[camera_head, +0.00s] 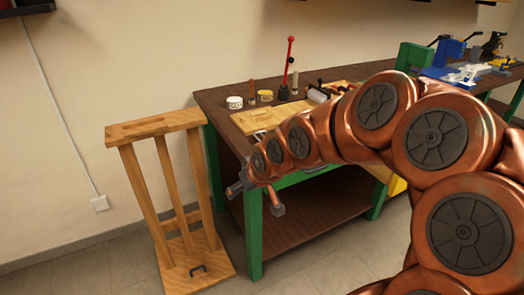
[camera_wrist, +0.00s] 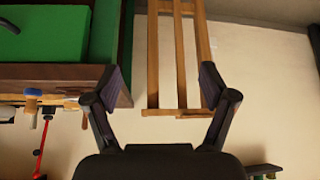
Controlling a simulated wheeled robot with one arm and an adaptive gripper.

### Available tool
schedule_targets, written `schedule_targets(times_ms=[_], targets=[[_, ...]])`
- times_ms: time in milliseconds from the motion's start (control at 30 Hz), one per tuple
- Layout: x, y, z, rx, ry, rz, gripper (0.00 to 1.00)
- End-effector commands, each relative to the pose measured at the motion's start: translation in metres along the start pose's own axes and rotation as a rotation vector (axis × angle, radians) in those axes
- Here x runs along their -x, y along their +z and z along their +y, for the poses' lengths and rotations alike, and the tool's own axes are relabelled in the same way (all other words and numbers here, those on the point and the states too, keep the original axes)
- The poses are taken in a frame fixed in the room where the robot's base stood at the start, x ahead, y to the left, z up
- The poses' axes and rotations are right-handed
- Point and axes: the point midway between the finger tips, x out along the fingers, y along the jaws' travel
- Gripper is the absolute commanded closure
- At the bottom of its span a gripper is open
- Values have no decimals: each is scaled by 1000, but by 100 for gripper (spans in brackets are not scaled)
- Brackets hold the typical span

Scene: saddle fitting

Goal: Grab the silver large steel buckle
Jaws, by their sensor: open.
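My gripper (camera_wrist: 163,85) shows in the wrist view with its two dark fingers spread wide and nothing between them. Beyond the fingers is the wooden stand (camera_wrist: 153,60), set against the wall. I cannot pick out the silver large steel buckle for certain in either view. A small greyish item near the bench edge, partly behind my arm, is too small to name.
The workbench (camera_head: 222,108) has a brown top and green legs. On it are a wooden board (camera_head: 262,120), small jars (camera_head: 234,102), a red-knobbed lever (camera_head: 290,62) and green and blue devices at the back right. The wooden stand (camera_head: 160,128) stands on the floor left of the bench.

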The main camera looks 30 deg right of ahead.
Motion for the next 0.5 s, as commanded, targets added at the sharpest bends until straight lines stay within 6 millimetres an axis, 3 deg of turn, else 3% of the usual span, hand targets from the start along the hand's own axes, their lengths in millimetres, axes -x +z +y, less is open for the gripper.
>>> schedule_targets(times_ms=[33, 200, 400, 500], targets=[[-27, -5, 18, -16, 0, 76, 17], [-60, -49, 80, -44, 28, 371, 17], [-64, -75, 149, -78, 92, 656, 17], [-59, -79, 171, -87, 118, 741, 17]])
